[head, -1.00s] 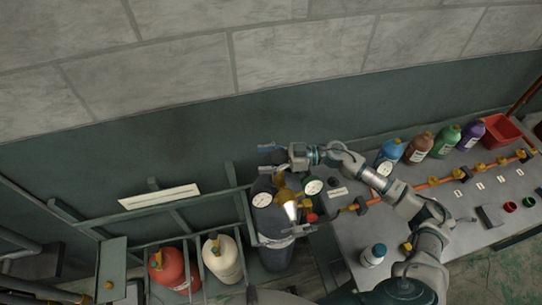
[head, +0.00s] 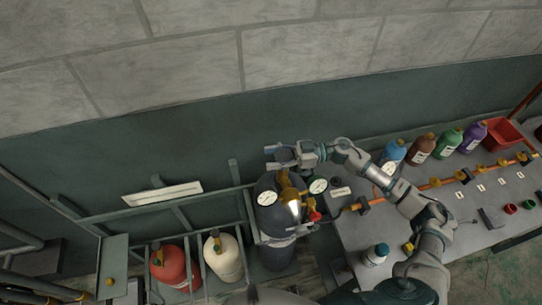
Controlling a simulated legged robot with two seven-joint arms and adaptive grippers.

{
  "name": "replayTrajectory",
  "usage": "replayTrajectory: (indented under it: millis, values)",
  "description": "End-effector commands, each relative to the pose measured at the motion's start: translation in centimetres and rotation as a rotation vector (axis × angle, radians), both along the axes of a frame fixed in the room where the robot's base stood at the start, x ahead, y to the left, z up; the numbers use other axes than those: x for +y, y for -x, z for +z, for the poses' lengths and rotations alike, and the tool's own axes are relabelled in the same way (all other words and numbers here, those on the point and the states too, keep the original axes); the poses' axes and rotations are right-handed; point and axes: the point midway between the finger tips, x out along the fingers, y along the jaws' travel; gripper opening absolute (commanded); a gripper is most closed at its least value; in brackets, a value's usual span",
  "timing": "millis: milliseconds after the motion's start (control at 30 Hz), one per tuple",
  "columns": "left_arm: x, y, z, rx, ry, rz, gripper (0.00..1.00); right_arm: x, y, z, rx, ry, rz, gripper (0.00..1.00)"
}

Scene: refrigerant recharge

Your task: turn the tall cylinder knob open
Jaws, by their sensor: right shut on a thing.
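The tall cylinder (head: 276,252) is dark and stands upright in the middle, left of the workbench. My right gripper (head: 273,157) reaches over from the right, at the back of the cylinder top. It is shut on the cylinder's knob, which the fingers mostly hide. My left gripper is not in view.
A red cylinder (head: 172,268) and a cream cylinder (head: 224,259) stand in the rack at the left. The grey workbench (head: 470,212) at the right bears several coloured bottles, an orange pipe with brass valves and a red bin (head: 502,134). A wall closes the back.

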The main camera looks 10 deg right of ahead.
Motion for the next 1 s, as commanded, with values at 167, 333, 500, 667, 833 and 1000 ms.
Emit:
replayTrajectory:
  millis: [167, 333, 500, 667, 833, 1000]
  values:
    - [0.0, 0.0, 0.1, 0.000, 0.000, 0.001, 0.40, -0.3, 0.0, -0.1, 0.000, 0.005, 0.104, 0.15]
    - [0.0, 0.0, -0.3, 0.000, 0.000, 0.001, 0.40, -0.3, 0.3, -0.2, -0.001, 0.004, 0.254, 0.15]
    - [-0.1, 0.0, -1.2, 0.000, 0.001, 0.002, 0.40, -0.4, 0.7, -0.3, 0.000, 0.003, 0.412, 0.15]
    - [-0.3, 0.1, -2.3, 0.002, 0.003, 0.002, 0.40, -0.5, 1.0, -0.3, 0.000, 0.003, 0.552, 0.15]
    - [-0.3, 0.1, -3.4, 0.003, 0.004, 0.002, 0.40, -0.7, 1.3, -0.3, 0.002, 0.003, 0.675, 0.15]
    - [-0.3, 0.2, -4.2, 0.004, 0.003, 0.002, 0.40, -0.9, 1.5, -0.2, 0.003, 0.001, 0.767, 0.15]
